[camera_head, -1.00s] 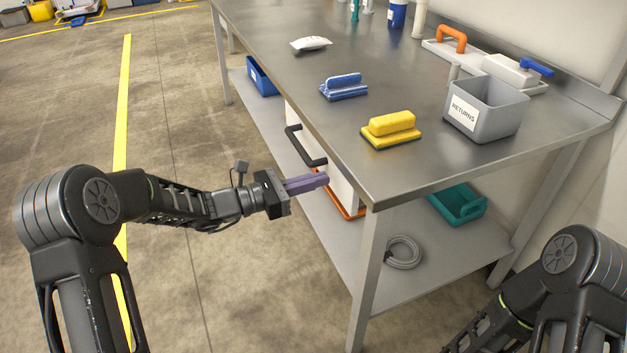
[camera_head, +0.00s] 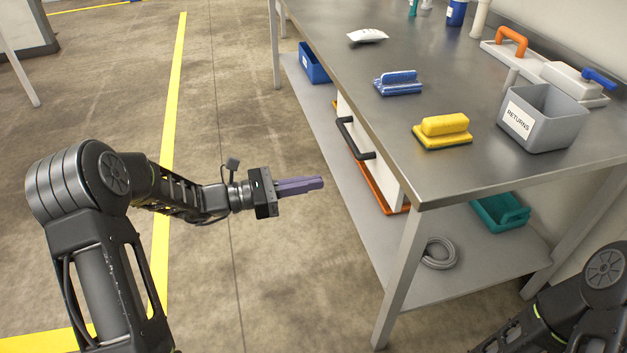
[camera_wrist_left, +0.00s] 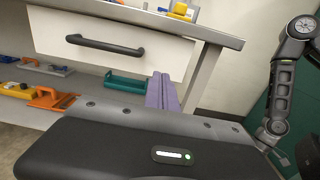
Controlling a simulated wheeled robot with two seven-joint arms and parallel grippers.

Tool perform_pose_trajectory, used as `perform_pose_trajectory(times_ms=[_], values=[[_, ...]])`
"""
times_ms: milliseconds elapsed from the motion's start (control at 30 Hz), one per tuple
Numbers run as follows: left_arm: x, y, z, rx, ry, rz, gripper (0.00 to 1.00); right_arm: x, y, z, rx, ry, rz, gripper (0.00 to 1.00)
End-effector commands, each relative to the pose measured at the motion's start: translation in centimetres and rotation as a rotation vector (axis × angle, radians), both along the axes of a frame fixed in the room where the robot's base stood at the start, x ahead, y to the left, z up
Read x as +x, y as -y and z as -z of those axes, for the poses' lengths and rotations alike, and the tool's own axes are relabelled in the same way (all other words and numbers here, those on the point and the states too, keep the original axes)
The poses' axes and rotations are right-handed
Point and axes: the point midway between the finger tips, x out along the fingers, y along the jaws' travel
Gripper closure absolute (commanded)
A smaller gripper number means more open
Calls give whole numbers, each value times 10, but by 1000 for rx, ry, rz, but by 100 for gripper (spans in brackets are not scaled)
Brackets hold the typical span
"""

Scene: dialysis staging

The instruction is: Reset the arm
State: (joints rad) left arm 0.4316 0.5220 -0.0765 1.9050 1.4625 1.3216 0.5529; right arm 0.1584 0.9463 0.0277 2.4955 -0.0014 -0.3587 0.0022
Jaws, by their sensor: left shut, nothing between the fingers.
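My left gripper (camera_head: 301,185) is shut and empty, with its purple fingers together. It hangs over the floor to the left of the steel table (camera_head: 440,110), apart from it. Its fingers also show in the left wrist view (camera_wrist_left: 161,92), in front of the white drawer (camera_wrist_left: 160,55) with a dark handle. My right arm (camera_head: 570,310) shows at the lower right of the head view, and its gripper is out of the picture there.
On the table are a yellow scrubber (camera_head: 443,131), a blue scrubber (camera_head: 397,83), a white packet (camera_head: 367,36) and a grey RETURNS bin (camera_head: 556,125). The lower shelf holds a blue bin (camera_head: 313,63), a teal tray (camera_head: 500,212) and a coiled hose (camera_head: 438,253). Floor left of the table is open.

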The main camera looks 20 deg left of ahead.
Motion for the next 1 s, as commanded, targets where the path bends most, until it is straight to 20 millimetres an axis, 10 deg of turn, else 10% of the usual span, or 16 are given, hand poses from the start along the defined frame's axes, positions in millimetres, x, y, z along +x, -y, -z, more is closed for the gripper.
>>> perform_pose_trajectory(times_ms=[367,567,800,1000], values=[[4,-3,17,88,7,-20,100,0,0,0,0,0,0,0],[-22,-4,110,451,-49,43,100,0,0,0,0,0,0,0],[-128,-4,268,1096,11,448,100,0,0,0,0,0,0,0],[-192,12,334,1489,421,875,100,0,0,0,0,0,0,0]])
